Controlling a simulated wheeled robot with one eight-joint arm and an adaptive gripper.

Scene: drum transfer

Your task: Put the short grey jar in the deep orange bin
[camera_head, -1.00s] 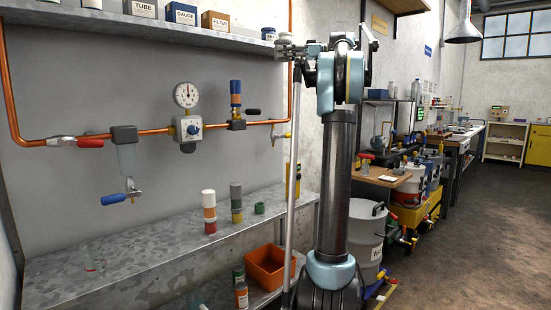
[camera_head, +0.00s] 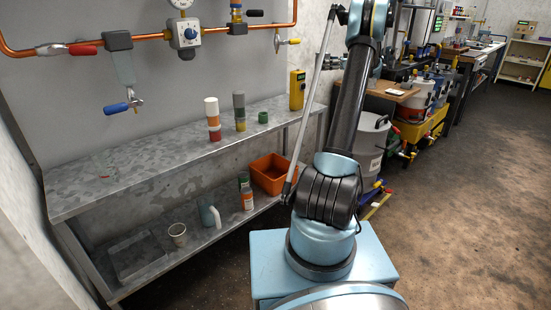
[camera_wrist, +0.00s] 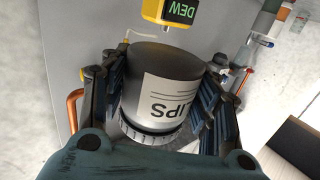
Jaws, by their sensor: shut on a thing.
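The short grey jar (camera_wrist: 165,66), dark with a white label, is in my gripper (camera_wrist: 164,98) in the wrist view. The fingers are closed around its sides, and the jar is off any surface. The deep orange bin (camera_head: 272,178) stands on the lower shelf at its right end in the head view. The bin's inside shows only in part, and no jar is seen in it. In the head view my arm rises to the right of the bin, and the held jar cannot be made out there.
A yellow meter (camera_head: 297,90) is at the upper shelf's right end; it also shows in the wrist view (camera_wrist: 174,13). Stacked containers (camera_head: 212,118) and a green ring (camera_head: 263,117) stand on the upper shelf (camera_head: 130,170). A mug (camera_head: 208,212), cup (camera_head: 178,234) and bottle (camera_head: 247,198) stand left of the bin.

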